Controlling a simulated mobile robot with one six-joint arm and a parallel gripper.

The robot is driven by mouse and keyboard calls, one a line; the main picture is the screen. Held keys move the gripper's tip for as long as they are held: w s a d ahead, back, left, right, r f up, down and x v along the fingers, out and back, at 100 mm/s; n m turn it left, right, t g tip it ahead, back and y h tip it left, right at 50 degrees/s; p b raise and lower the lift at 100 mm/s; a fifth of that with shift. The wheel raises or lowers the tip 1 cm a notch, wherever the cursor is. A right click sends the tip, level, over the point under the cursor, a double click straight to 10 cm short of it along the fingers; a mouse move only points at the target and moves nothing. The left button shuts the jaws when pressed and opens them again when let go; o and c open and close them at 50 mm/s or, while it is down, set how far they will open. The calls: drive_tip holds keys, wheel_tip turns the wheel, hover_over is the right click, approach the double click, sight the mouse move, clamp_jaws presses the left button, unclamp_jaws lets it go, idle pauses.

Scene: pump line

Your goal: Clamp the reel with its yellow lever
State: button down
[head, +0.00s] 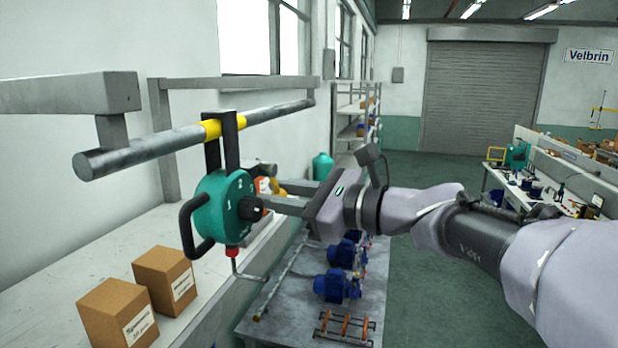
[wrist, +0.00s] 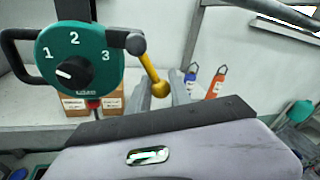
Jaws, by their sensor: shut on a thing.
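The teal reel (head: 222,208) hangs below a grey pipe (head: 160,145) by a dark bracket at the pipe's yellow band (head: 210,129). In the wrist view the reel (wrist: 50,50) shows a black dial with numbers 1, 2 and 3; its white mark points left, toward 1. The yellow lever (wrist: 150,70) runs down and right from a dark pivot beside the reel and ends in a round knob. My gripper (head: 268,200) is at the reel's right side. Its fingers (wrist: 164,92) are shut on the lever's knob end. The lever is hard to make out in the head view.
A hook (head: 248,277) hangs under the reel, and a black handle (head: 187,228) sticks out left. Cardboard boxes (head: 120,312) stand on the ledge below. A bench (head: 285,310) with blue pumps (head: 335,286) lies under my arm. The aisle floor (head: 425,255) is clear.

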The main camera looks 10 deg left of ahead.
drive_tip(key=shift+s+f+m+g+h+p, duration=0.2)
drive_tip(key=shift+s+m+p, duration=0.3)
drive_tip(key=shift+m+p, duration=0.4)
drive_tip(key=shift+s+f+m+g+h+p, duration=0.1)
drive_tip(key=shift+s+f+m+g+p, duration=0.25)
drive_tip(key=shift+m+p, duration=0.5)
drive_tip(key=shift+s, duration=0.15)
drive_tip(key=c, duration=1.2)
unclamp_jaws()
drive_tip(key=shift+r, duration=0.15)
